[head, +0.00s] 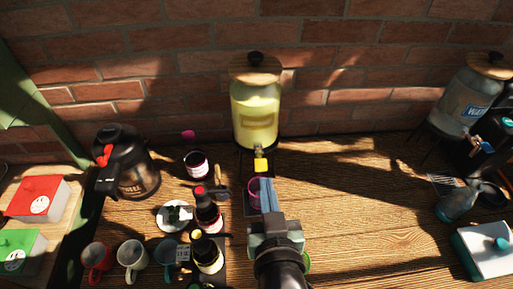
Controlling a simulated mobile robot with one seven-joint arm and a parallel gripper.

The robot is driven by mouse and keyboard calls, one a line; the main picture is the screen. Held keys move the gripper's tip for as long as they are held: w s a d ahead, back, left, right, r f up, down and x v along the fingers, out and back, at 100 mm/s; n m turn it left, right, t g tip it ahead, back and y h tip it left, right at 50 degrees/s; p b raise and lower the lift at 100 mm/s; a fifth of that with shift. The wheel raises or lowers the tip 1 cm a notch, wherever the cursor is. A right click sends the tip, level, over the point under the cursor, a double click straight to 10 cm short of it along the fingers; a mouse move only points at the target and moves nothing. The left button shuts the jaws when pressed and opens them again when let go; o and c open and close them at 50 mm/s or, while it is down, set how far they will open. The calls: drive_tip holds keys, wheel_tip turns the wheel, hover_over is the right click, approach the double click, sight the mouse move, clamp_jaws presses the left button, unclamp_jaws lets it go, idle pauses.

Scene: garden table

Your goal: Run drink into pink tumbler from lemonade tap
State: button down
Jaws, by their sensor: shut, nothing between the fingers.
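The lemonade dispenser (256,112) is a jar of yellow drink with a wooden lid, standing by the brick wall. Its yellow tap (261,165) faces the front. The pink tumbler (252,188) stands below and in front of the tap on a dark strip; its right part is hidden behind my gripper. My gripper (267,184) is shut and empty. Its blue-grey fingers reach toward the tap and overlap the tumbler in the picture. I cannot tell whether they touch the tumbler or the tap. I cannot see any liquid running.
A black coffee pot (128,165), dark bottles (207,213), a jar (196,165) and several mugs (132,258) crowd the left. A water dispenser (466,105) stands at the far right, near a white box (487,252). The wooden table (355,215) is clear right of my gripper.

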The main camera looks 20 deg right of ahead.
idle(0.4)
drive_tip(key=p, duration=0.3)
hover_over(261, 168)
drive_tip(key=s, duration=0.1)
wheel_tip(261, 168, down, 2)
drive_tip(key=f, duration=0.2)
drive_tip(key=f+p, duration=0.1)
drive_tip(key=shift+s+a, duration=0.2)
drive_tip(key=shift+a, duration=0.05)
drive_tip(key=shift+f, duration=0.7)
